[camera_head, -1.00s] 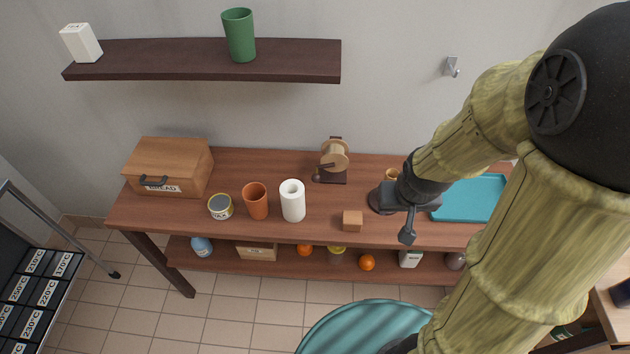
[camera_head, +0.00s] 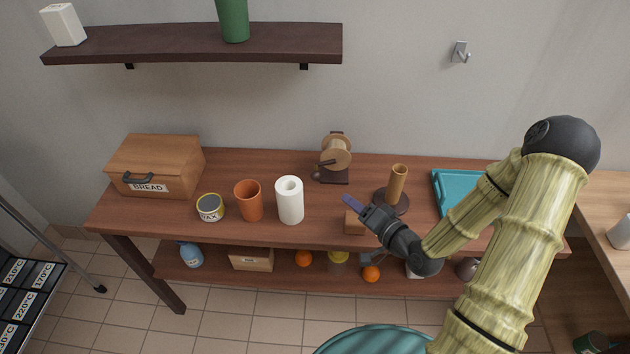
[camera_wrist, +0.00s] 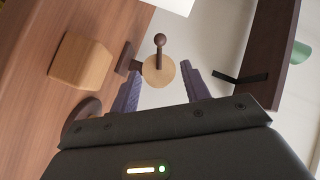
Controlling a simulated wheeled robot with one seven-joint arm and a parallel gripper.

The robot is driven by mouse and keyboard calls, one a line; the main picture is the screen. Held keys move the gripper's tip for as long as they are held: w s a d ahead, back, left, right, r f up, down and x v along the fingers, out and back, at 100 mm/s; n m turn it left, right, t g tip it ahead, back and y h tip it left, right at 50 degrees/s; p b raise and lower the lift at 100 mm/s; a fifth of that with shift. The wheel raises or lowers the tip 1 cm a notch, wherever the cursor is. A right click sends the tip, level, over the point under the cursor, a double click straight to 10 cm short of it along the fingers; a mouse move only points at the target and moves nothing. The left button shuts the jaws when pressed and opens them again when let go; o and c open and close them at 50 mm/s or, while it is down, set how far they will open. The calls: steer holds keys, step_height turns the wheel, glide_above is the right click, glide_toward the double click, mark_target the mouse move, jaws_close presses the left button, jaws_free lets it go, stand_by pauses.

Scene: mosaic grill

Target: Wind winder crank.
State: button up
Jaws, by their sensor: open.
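The winder (camera_head: 336,158) stands at the back of the table, a tan spool on a dark base. Its dark crank arm with a round knob (camera_head: 316,175) sticks out at the front left. In the wrist view the winder's round tan face (camera_wrist: 158,71) shows ahead, with the crank knob (camera_wrist: 160,39) in front of it. My gripper (camera_head: 354,203) is open and empty, above the table's front part near the small wooden block. It is apart from the winder, and its two fingers (camera_wrist: 161,78) frame the winder in the wrist view.
A paper roll (camera_head: 290,201) and an orange cup (camera_head: 248,201) stand left of my gripper. The wooden block (camera_head: 354,223) is just below it. An upright tan cylinder on a dark round base (camera_head: 396,186) and a teal tray (camera_head: 450,190) are to the right. A shelf (camera_head: 180,45) hangs above.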

mark_target(315, 176)
steer(key=shift+w+f+b, duration=0.1)
steer(key=shift+b, duration=0.2)
steer(key=shift+w+a+f+b, duration=0.25)
steer(key=shift+w+b, duration=0.05)
steer(key=shift+b, duration=0.5)
steer(key=b+x, duration=0.2)
steer(key=b, duration=0.1)
steer(key=x, duration=1.4)
steer(key=shift+w+a+r+p, duration=0.15)
steer(key=shift+a+r+p, duration=0.1)
steer(key=shift+p, duration=0.1)
steer(key=shift+d, duration=0.1)
jaws_close()
